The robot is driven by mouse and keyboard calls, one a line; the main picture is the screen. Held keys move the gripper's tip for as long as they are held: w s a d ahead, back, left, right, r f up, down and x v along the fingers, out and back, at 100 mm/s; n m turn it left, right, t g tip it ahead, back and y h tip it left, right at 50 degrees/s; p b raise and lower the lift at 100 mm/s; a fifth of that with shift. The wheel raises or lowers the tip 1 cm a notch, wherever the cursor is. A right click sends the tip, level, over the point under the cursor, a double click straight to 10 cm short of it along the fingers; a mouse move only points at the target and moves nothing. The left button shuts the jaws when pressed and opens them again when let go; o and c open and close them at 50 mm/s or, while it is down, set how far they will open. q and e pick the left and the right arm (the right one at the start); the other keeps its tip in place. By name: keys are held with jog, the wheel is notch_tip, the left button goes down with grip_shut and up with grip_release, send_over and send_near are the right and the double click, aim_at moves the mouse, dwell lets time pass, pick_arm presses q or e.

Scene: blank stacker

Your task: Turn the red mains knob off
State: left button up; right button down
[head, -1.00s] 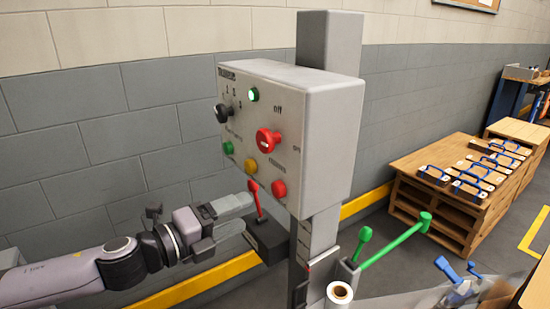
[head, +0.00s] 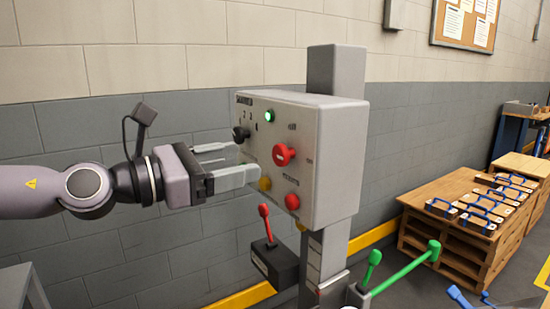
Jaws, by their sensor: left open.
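The red mains knob (head: 284,155) is on the front face of the grey control box (head: 335,150), right of its middle. Printed labels stand above it and to its right. My left gripper (head: 238,163) is open and empty, left of the knob and close to the box face. Its fingers point right and hide part of the lower left of the panel. I cannot tell whether a finger touches the box. The gripper is apart from the red knob. My right gripper is not in view.
Near the knob are a black selector (head: 240,134), a lit green lamp (head: 269,116), a yellow button (head: 264,184) and a red button (head: 292,202). A red-handled lever (head: 265,222) and a green lever (head: 406,266) stand below. A wooden bench (head: 435,234) is at right.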

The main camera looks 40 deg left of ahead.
aim_at(277, 154)
pick_arm(q)
jog(key=p+x, duration=0.2)
jog(key=x, duration=0.1)
jog(key=shift+w+d+p, duration=0.1)
jog(key=shift+w+p, duration=0.15)
jog(key=shift+p, duration=0.05)
jog(key=shift+w+d+p, duration=0.15)
jog(key=shift+w+p, duration=0.2)
jog(key=shift+w+d+r+p, duration=0.1)
jog(key=shift+w+r+p, duration=0.25)
jog(key=shift+p, duration=0.4)
jog(key=shift+w+d+p, duration=0.1)
jog(key=shift+w+p, duration=0.3)
jog(key=shift+p, duration=0.4)
jog(key=shift+w+d+f+p, duration=0.3)
jog(key=shift+w+p, duration=0.15)
jog(key=shift+p, duration=0.55)
jog(key=shift+f, duration=0.1)
jog(key=shift+c, duration=0.3)
